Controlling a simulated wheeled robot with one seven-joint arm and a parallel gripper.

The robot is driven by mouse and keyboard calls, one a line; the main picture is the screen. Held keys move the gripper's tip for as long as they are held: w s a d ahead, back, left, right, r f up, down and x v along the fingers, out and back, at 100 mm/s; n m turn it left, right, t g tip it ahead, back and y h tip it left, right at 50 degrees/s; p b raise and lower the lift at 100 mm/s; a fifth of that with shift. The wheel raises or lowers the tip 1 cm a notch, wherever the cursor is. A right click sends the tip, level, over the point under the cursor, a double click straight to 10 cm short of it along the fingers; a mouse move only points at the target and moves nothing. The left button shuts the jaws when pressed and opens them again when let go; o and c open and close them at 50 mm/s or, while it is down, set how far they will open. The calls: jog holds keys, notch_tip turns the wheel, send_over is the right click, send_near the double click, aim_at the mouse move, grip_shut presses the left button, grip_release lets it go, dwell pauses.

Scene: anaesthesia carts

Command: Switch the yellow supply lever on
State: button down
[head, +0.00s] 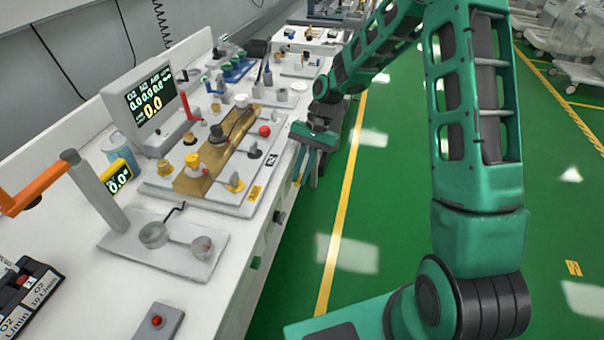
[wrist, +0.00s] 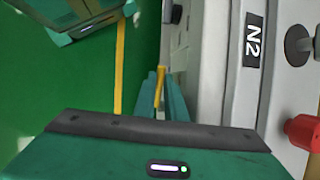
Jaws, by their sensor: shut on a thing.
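The yellow supply lever (wrist: 159,87) shows in the wrist view as a narrow yellow bar between my two fingers. My gripper (head: 305,172) is beside the front edge of the cart, pointing down. It is shut on the yellow lever, and the fingers in the wrist view (wrist: 161,100) hide part of it. In the head view the fingers hide most of the lever, so its angle cannot be told there.
The grey gas panel (head: 225,203) with knobs and levers stands on the white cart (head: 215,270), left of my gripper. A red knob (wrist: 302,131) and an N2 label (wrist: 253,39) are close by. Green floor (head: 380,205) is free to the right.

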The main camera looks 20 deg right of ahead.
jog(key=c, duration=2.1)
grip_release()
jog(key=shift+w, duration=0.1)
jog(key=shift+r, duration=0.15)
jog(key=v, duration=1)
jog(key=shift+w+d+r, duration=0.1)
jog(key=shift+d+r, duration=0.1)
jog(key=shift+o, duration=0.4)
